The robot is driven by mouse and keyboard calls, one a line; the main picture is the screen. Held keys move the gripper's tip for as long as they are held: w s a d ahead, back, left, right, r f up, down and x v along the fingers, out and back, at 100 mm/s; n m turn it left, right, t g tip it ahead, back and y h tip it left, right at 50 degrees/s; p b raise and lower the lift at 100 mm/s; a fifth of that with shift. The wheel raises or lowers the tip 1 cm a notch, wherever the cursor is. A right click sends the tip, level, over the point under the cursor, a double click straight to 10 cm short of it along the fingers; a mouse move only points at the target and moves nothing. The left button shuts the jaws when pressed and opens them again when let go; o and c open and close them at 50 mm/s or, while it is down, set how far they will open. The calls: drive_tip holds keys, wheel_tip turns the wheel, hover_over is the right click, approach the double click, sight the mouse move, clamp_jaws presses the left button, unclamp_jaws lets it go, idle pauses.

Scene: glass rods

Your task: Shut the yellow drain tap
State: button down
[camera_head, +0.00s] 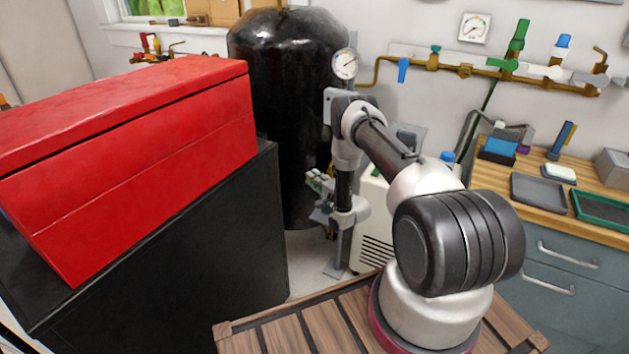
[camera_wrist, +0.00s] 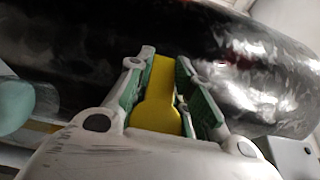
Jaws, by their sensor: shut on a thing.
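The yellow drain tap (camera_wrist: 158,95) shows in the wrist view as a flat yellow handle, narrow at the far end and wider near my palm. My gripper (camera_wrist: 170,75) has its two green-padded fingers on either side of the handle and is shut on it. The tap's valve body is hidden. In the head view my gripper (camera_head: 320,190) is low in front of the black tank (camera_head: 290,100), and the yellow handle cannot be made out there.
A red toolbox (camera_head: 130,150) sits on a black cabinet (camera_head: 190,240) left of my arm. A pale machine with a vent (camera_head: 376,250) stands right of my gripper. A wooden worktop (camera_head: 540,205) with trays is at the right. Wall pipes with coloured valves (camera_head: 480,65) run behind.

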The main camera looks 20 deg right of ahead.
drive_tip(key=shift+d, duration=0.15)
drive_tip(key=c, duration=1.3)
unclamp_jaws()
drive_tip(key=shift+o, duration=0.2)
drive_tip(key=v, duration=1.2)
